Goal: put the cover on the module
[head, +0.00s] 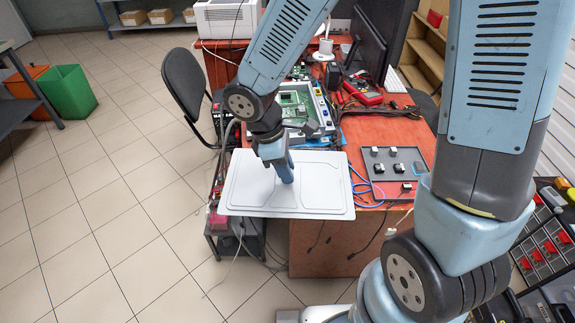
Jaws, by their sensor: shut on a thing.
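The cover is a flat, pale grey-white panel (245,190) with rounded outlines pressed into its top. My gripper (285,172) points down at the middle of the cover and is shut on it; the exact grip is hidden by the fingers. The cover looks level and reaches past the table's front left edge. The module (318,105) is an open, light-coloured case with green circuit boards inside, on the table behind the cover. My arm hides part of it.
A grey tray (410,153) with several small connectors lies right of the cover. Blue cables (362,188), a red multimeter (362,92) and a monitor (368,45) crowd the red-brown table (375,222). A black chair (185,85) stands left.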

